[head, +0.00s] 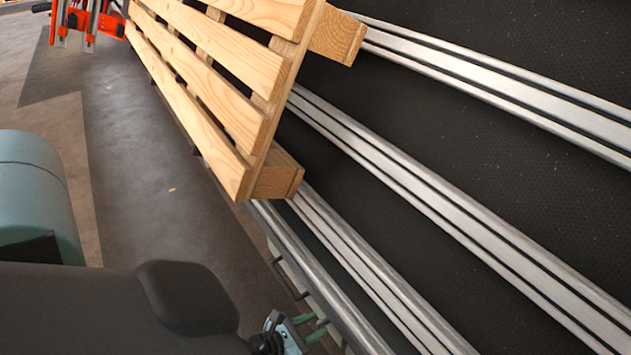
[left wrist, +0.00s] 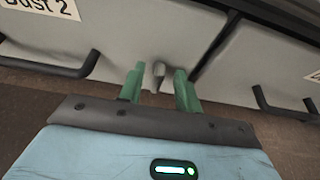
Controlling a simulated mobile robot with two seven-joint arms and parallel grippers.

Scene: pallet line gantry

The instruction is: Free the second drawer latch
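My left gripper (left wrist: 158,71) shows two green fingers spread apart in the left wrist view. A small grey latch (left wrist: 157,76) on the drawer front lies between them, with a gap visible on both sides; I cannot tell how deep it sits between the fingertips. The drawer (left wrist: 112,35) beside it is light grey, with a label ending in "ust 2" and a dark bar handle (left wrist: 50,68). In the head view my left gripper (head: 311,327) is at the bottom, beside the conveyor's side; the latch is hidden there. My right gripper is not in view.
A wooden pallet (head: 215,75) lies on the conveyor's metal rails (head: 440,215) above the drawers. Another grey drawer front (left wrist: 250,60) with a dark handle (left wrist: 280,105) is at the right. Red-orange equipment (head: 85,20) stands far left. The grey floor (head: 140,150) beside the conveyor is clear.

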